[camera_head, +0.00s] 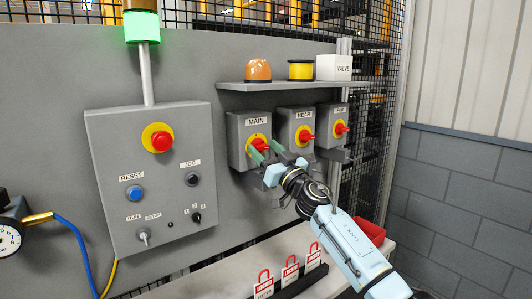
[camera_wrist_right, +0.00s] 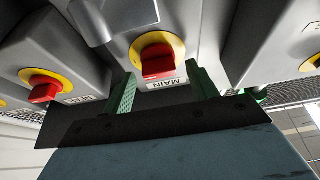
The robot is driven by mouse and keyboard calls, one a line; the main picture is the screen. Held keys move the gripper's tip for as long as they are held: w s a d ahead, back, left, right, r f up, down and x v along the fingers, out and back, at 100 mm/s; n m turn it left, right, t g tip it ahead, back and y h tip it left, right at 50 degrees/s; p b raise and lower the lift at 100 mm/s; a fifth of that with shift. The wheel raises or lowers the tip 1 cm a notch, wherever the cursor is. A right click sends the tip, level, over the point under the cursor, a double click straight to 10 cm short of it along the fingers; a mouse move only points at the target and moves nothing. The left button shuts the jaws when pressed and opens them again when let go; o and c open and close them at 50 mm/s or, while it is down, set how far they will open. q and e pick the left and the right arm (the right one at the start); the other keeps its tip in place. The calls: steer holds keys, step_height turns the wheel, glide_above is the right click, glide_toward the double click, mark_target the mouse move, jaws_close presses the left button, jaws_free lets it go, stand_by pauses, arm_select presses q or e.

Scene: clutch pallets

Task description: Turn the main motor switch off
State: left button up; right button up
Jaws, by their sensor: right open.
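The main motor switch is a grey box (camera_head: 236,125) labelled MAIN, with a yellow disc and a red knob (camera_head: 259,144). The knob also shows upside down in the right wrist view (camera_wrist_right: 158,62). My right gripper (camera_head: 265,151) is in front of this box, its green fingers apart and pointing at the knob. In the right wrist view the fingers (camera_wrist_right: 165,88) lie either side of the MAIN label, with the knob just beyond and between them. I see no contact with the knob. Part of the knob is hidden in the head view. My left gripper is out of view.
Two similar switches, the middle box (camera_head: 290,122) and right box (camera_head: 327,115), stand beside it. A shelf (camera_head: 285,85) runs above. A control box (camera_head: 105,150) with an emergency button is at left. Red lockout tags (camera_head: 290,270) and a red bin (camera_head: 368,229) are below.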

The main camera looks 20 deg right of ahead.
steer(key=c, duration=1)
steer(key=shift+n, duration=0.4)
steer(key=n+y, duration=0.1)
steer(key=n, duration=0.1)
steer(key=n+g+y+p, duration=0.1)
steer(key=n, duration=0.2)
steer(key=shift+y, duration=0.4)
steer(key=n+g+y+p, duration=0.1)
steer(key=n, duration=0.2)
steer(key=n+g+y+p, duration=0.1)
steer(key=n, duration=0.2)
steer(key=shift+d+r+g, duration=0.15)
steer(key=shift+g, duration=0.25)
steer(key=n+g+p, duration=0.1)
steer(key=n, duration=0.2)
steer(key=n+g+p, duration=0.1)
steer(key=n, duration=0.1)
steer(key=shift+w+r+n+y, duration=0.1)
steer(key=shift+n+y, duration=0.2)
steer(key=shift+n, duration=0.1)
steer(key=n+g+p, duration=0.1)
steer(key=n, duration=0.1)
steer(key=n+h+p, duration=0.1)
steer(key=n+p, duration=0.1)
steer(key=shift+n+g, duration=0.4)
